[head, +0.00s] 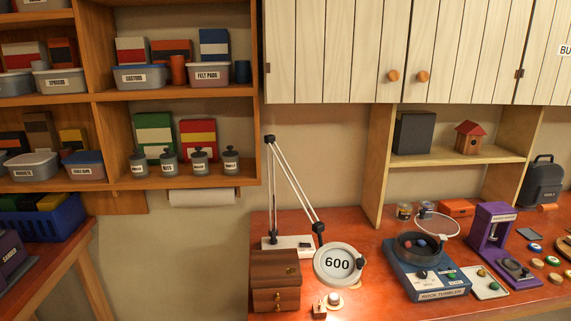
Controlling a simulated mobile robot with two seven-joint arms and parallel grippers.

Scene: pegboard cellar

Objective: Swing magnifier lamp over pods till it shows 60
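The magnifier lamp (307,207) stands on a white base (287,244) on the red-brown bench, with a thin two-rod arm sloping down to the right. Its round pale head (337,264) hangs over the front of the bench and reads 600. A small pale domed piece (334,299) sits just below the head. Several small round coloured pieces (551,261) lie at the far right of the bench, apart from the lamp; I cannot tell whether these are the pods. Neither of my grippers shows in the head view.
A small wooden drawer box (275,281) stands left of the lamp head. A blue rock tumbler (428,278) and a purple machine (496,243) stand to its right. Shelves are at upper left; white cabinet doors (337,50) hang above the bench.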

